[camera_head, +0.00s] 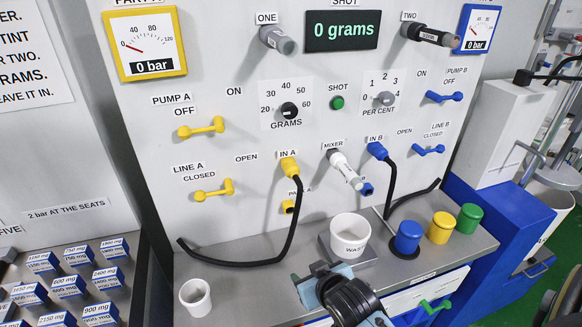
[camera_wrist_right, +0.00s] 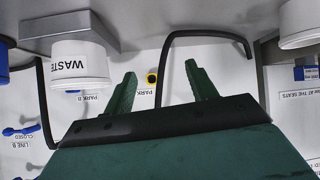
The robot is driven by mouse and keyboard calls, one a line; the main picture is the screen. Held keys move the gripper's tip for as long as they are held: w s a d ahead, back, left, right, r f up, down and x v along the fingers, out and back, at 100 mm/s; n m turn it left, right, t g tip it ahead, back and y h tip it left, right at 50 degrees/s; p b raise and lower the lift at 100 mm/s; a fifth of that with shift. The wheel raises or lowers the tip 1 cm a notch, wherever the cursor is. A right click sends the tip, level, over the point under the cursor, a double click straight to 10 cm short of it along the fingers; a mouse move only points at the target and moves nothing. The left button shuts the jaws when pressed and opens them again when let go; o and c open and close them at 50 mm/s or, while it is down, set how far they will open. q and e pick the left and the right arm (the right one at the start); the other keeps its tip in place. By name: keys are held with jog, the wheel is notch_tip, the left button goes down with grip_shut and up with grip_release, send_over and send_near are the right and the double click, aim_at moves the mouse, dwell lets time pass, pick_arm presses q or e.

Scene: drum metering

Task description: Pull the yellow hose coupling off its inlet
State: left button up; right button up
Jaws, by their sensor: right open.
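The yellow hose coupling (camera_head: 289,168) sits on the inlet labelled IN A on the panel. Its black hose (camera_head: 297,215) hangs from it, bends at the counter and runs left. The hose also shows in the right wrist view (camera_wrist_right: 166,62), in the picture between the fingers; I cannot tell its depth. The coupling does not show there. My right gripper (camera_head: 322,277) is at the bottom of the head view, below and apart from the coupling. Its green fingers (camera_wrist_right: 161,84) are spread, with nothing visibly held. My left gripper is not in view.
A white WASTE cup (camera_head: 350,236) stands on a grey block right of the hose. A white cup (camera_head: 195,297) stands front left. A yellow PARK A socket (camera_head: 288,207) is below the coupling. A mixer nozzle (camera_head: 345,170) and blue coupling (camera_head: 377,150) are to its right.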

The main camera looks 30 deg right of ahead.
aim_at(295, 177)
jog(key=w+d+r+m+t+h, duration=0.1)
jog(key=w+d+r+t, duration=0.1)
jog(key=w+r, duration=0.3)
jog(key=w+d+r+m+t+h, duration=0.1)
jog(key=w+d+r+t, duration=0.2)
jog(key=w+r+t, duration=0.2)
notch_tip(295, 177, up, 3)
jog(key=shift+w+r+h, duration=0.1)
jog(key=shift+w+h, duration=0.2)
jog(key=shift+b+x, duration=1.4)
jog(key=shift+x, duration=3.1)
jog(key=shift+r+p, duration=0.1)
jog(key=shift+p, duration=0.35)
grip_shut()
jog(key=shift+p+v, duration=1.85)
jog(key=shift+v, duration=1.15)
